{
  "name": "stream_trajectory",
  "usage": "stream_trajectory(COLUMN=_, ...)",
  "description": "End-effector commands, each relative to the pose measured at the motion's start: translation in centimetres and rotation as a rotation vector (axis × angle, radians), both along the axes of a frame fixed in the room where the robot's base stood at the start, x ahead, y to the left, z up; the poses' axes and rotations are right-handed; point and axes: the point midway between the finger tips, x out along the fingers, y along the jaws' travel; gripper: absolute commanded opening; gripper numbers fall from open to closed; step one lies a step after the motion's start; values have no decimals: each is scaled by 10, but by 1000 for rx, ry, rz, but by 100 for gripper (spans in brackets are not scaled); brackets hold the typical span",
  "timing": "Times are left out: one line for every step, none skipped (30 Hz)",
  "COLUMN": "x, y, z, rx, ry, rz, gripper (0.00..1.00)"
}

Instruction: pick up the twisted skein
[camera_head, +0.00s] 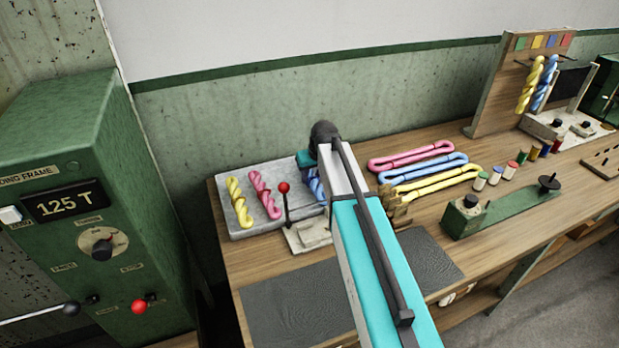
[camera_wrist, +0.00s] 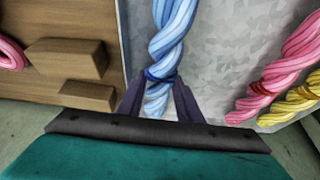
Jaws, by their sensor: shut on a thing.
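A blue twisted skein (camera_wrist: 172,35) runs down the middle of the wrist view, over a grey slab. My gripper (camera_wrist: 160,88) has its two dark fingers on either side of the skein's tied end and is shut on it. In the head view the same blue twisted skein (camera_head: 316,186) shows only partly, at the slab's right end, because my arm covers much of it. A pink twisted skein (camera_head: 265,196) and a yellow twisted skein (camera_head: 239,202) lie to its left on the slab. I cannot tell whether the blue skein still touches the slab.
The grey slab (camera_head: 222,198) lies at the bench's left end. A red-knobbed lever (camera_head: 284,188) stands close by. Open pink, blue and yellow loops (camera_head: 432,160) lie to the right of my arm. A dark mat (camera_head: 290,305) covers the bench front. A green cabinet (camera_head: 85,170) stands left.

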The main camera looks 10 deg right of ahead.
Motion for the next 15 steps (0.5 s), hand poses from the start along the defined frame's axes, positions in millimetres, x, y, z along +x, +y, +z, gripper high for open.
stream_trajectory(x=0, y=0, z=0, rx=0, ry=0, rz=0, gripper=9)
stream_trajectory(x=0, y=0, z=0, rx=0, ry=0, rz=0, gripper=9)
stream_trajectory(x=0, y=0, z=1, rx=0, ry=0, rz=0, gripper=9)
stream_trajectory(x=0, y=0, z=1, rx=0, ry=-1, rz=0, gripper=9)
stream_trajectory(x=0, y=0, z=2, rx=0, ry=-1, rz=0, gripper=9)
stream_trajectory(x=0, y=0, z=3, rx=0, ry=-1, rz=0, gripper=9)
stream_trajectory(x=0, y=0, z=4, rx=0, ry=-1, rz=0, gripper=9)
stream_trajectory(x=1, y=0, z=6, rx=0, ry=-2, rz=0, gripper=9)
stream_trajectory(x=1, y=0, z=8, rx=-1, ry=-2, rz=0, gripper=9)
stream_trajectory(x=1, y=0, z=10, rx=0, ry=-3, rz=0, gripper=9)
stream_trajectory(x=1, y=0, z=12, rx=0, ry=-3, rz=0, gripper=9)
stream_trajectory(x=1, y=0, z=15, rx=-1, ry=-2, rz=0, gripper=9)
stream_trajectory(x=1, y=0, z=18, rx=0, ry=-2, rz=0, gripper=9)
stream_trajectory(x=1, y=0, z=21, rx=0, ry=-2, rz=0, gripper=9)
stream_trajectory(x=1, y=0, z=25, rx=0, ry=-3, rz=0, gripper=9)
